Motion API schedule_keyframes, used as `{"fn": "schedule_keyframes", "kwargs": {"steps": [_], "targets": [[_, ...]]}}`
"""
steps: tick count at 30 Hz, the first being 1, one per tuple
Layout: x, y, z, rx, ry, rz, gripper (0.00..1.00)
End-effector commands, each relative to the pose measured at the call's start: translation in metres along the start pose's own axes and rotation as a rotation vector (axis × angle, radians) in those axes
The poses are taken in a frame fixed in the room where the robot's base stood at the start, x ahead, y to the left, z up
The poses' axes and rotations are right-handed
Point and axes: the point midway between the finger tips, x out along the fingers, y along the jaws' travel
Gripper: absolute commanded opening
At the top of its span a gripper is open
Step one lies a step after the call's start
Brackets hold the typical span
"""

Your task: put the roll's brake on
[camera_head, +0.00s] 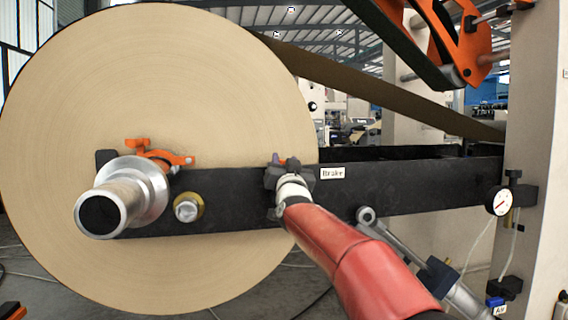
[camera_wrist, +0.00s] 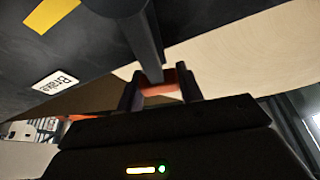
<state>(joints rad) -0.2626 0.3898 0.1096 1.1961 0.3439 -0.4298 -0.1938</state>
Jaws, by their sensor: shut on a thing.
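The big kraft paper roll (camera_head: 150,80) sits on a shaft at the left of the head view. A black beam (camera_head: 420,186) runs across its face, with a white "Brake" label (camera_head: 332,173). My gripper (camera_head: 285,168) is at the beam, just left of the label. In the wrist view, its two fingers (camera_wrist: 160,88) are shut on the orange-red end of a dark brake lever (camera_wrist: 162,78). The lever runs up from the fingers in that view. In the head view my gripper hides most of the lever. The label also shows in the wrist view (camera_wrist: 56,82).
A silver shaft end (camera_head: 120,202) with an orange clamp (camera_head: 152,152) sticks out at the left. A brass-ringed knob (camera_head: 187,208) is on the beam. A pressure gauge (camera_head: 498,201) and a cylinder (camera_head: 395,240) are at the right. A paper web (camera_head: 390,92) runs off rightward.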

Motion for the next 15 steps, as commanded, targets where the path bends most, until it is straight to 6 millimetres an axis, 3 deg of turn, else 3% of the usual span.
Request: {"fn": "schedule_keyframes", "kwargs": {"steps": [11,12,15], "targets": [[0.0,0.0089,0.0002,0.089,0.001,0.037,0.0],[0.0,0.0088,0.0002,0.089,0.001,0.037,0.39],[-0.0001,0.0088,0.0002,0.089,0.001,0.036,0.52]]}}
